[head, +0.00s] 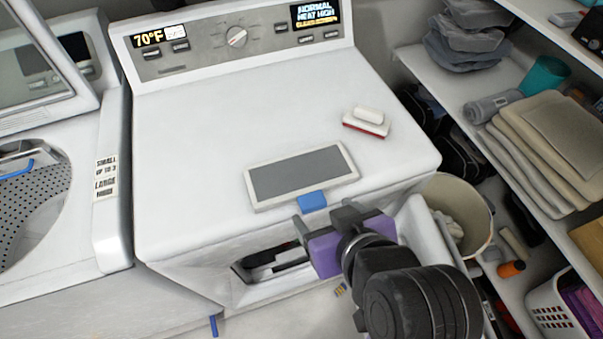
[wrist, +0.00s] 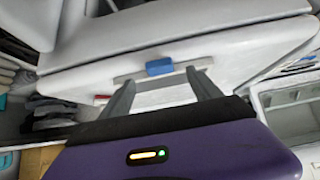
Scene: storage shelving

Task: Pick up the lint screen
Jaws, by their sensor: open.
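The lint screen (head: 302,174) lies flat on top of the white dryer, near its front edge. It is a grey panel in a pale frame with a blue tab (head: 312,201) on the side facing me. My gripper (head: 324,218) is open just in front of the blue tab, near the dryer's front edge. In the wrist view, the blue tab (wrist: 160,67) shows beyond the gap between my two spread fingers (wrist: 160,80). Nothing is seen between the fingers.
A white and red brush (head: 367,121) lies on the dryer top (head: 210,110), right of the screen. The dryer's control panel (head: 237,40) stands at the back. An open washer (head: 50,190) is at left. Shelves with folded towels (head: 545,140) and a bin (head: 460,190) are at right.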

